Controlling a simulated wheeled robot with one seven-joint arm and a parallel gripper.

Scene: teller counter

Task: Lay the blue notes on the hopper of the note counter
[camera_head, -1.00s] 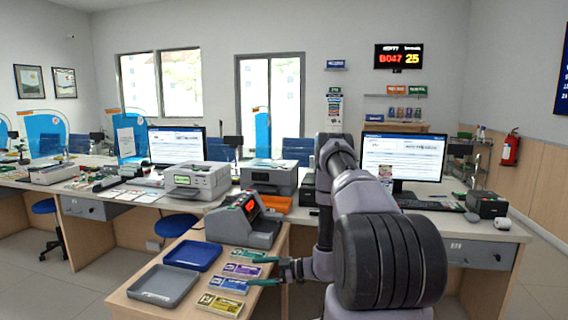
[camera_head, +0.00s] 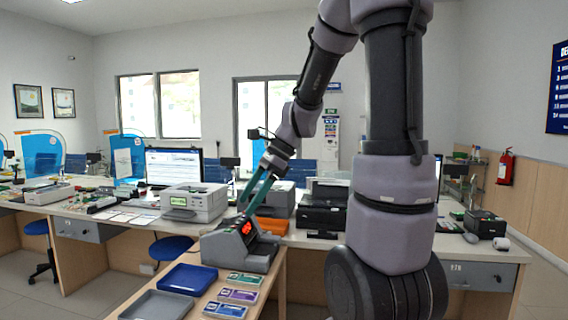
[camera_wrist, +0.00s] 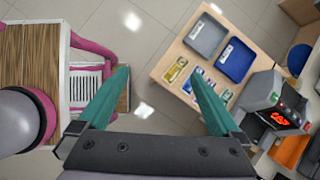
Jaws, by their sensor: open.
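The blue notes (camera_head: 225,310) lie as a flat stack on the low wooden desk, at the bottom edge of the head view, in a row with other note stacks. The note counter (camera_head: 262,260) is a grey machine with a red lit display, standing behind the notes; it also shows at the right of the wrist view (camera_wrist: 262,90). Its hopper is partly covered by my fingers in the head view. My gripper (camera_head: 252,197) has teal fingers. It is open and empty, raised above the desk. In the wrist view its spread fingers (camera_wrist: 161,72) show floor between them.
Green notes (camera_head: 245,278) and purple notes (camera_head: 239,295) lie beside the blue ones. A blue tray (camera_head: 188,279) and a grey tray (camera_head: 158,305) lie left of them. A printer (camera_head: 194,203) and an orange item (camera_head: 271,226) stand on the long counter behind.

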